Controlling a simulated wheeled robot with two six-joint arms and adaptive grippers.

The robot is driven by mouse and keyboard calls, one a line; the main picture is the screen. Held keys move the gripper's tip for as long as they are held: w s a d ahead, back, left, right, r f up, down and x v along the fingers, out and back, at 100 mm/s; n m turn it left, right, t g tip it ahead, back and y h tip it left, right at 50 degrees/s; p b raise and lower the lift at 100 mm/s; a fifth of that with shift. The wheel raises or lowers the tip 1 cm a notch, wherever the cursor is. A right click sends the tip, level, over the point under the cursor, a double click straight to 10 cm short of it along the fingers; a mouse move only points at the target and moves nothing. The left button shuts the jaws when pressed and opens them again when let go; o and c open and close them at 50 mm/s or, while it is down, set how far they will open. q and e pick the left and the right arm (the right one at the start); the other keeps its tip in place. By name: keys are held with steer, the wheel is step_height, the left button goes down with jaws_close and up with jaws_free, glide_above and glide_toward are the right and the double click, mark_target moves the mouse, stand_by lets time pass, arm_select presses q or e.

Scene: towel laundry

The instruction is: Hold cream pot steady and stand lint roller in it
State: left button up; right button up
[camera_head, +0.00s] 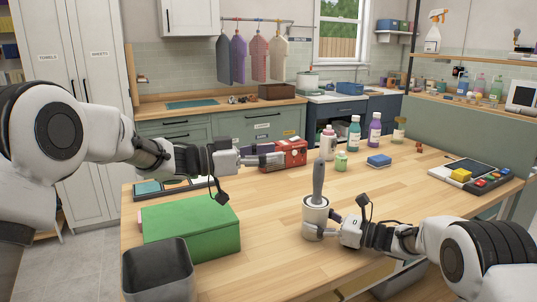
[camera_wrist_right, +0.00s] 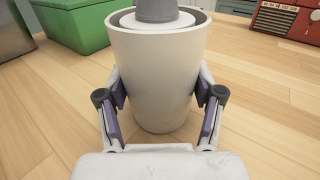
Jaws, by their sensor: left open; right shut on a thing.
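The cream pot (camera_head: 315,219) stands upright on the wooden table; it also fills the middle of the right wrist view (camera_wrist_right: 157,75). My right gripper (camera_head: 322,232) is shut on the pot, with one finger pad on each side of it in the right wrist view (camera_wrist_right: 160,105). The lint roller stands in the pot, its grey handle (camera_head: 318,181) pointing up and its white roller end (camera_wrist_right: 150,20) inside the rim. My left gripper (camera_head: 280,160) is open and apart from the roller, up and to the left of it, in front of the red box.
A green box (camera_head: 190,232) and a grey bin (camera_head: 158,272) stand at the table's left front. A red box (camera_head: 292,152) is behind my left gripper. Several bottles and a blue sponge (camera_head: 379,161) stand further back. The table right of the pot is mostly clear.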

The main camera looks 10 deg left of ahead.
steer(key=o, duration=1.3)
steer(key=v, duration=1.2)
steer(key=shift+r, duration=0.1)
